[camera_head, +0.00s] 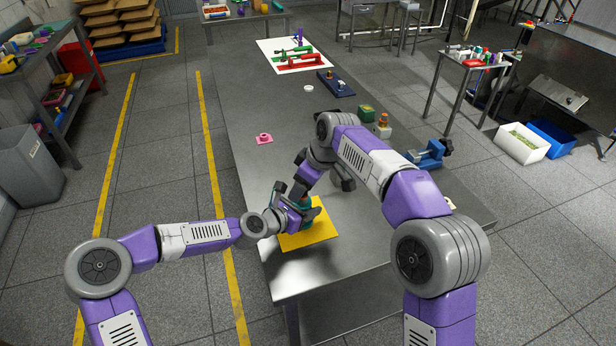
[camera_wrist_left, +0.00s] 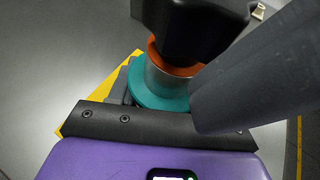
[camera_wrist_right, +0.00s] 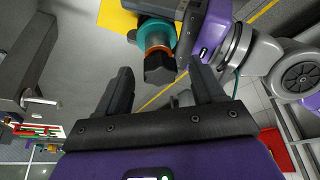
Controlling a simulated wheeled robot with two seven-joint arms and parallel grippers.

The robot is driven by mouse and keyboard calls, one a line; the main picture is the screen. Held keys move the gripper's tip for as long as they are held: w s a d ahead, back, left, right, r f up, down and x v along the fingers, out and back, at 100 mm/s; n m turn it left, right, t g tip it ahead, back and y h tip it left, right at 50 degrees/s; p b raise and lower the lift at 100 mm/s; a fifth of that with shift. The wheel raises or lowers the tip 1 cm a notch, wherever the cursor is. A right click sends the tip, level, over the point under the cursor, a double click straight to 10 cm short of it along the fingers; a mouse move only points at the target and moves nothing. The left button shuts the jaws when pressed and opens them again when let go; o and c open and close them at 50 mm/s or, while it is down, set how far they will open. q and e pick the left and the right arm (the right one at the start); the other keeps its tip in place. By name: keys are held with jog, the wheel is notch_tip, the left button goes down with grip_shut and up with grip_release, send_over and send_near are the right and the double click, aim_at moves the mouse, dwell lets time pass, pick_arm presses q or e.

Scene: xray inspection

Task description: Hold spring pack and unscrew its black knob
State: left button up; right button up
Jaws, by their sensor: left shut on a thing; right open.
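The spring pack (camera_wrist_right: 155,33) has a teal disc, a metal and orange collar and a black knob (camera_wrist_right: 158,69) on its end. My left gripper (camera_head: 304,209) is shut on the spring pack, over the yellow mat (camera_head: 312,236). In the left wrist view the teal disc (camera_wrist_left: 157,92) sits by the dark finger, with the black knob (camera_wrist_left: 190,25) above it. My right gripper (camera_wrist_right: 160,90) is open and empty, with the knob beyond its fingertips and apart from them.
A pink part (camera_head: 264,139) lies on the steel table (camera_head: 245,107). A green block (camera_head: 366,112) and a blue vise-like part (camera_head: 428,153) stand at the right. A white ring (camera_head: 308,88) and a dark blue tray (camera_head: 335,84) lie farther back. The table's front right is clear.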

jog(key=shift+f, duration=0.1)
jog(key=c, duration=1.1)
jog(key=n, duration=0.1)
jog(key=n+g, duration=0.1)
jog(key=n, duration=0.2)
jog(key=shift+w+n+g+y, duration=0.25)
jog(key=shift+n+g+y, duration=0.05)
jog(key=shift+y, duration=0.1)
jog(key=shift+c, duration=0.2)
jog(key=shift+n+g, duration=0.4)
jog(key=shift+n, duration=0.7)
jog(key=shift+n+g, duration=0.7)
jog(key=shift+n, duration=1)
jog(key=o, duration=1.1)
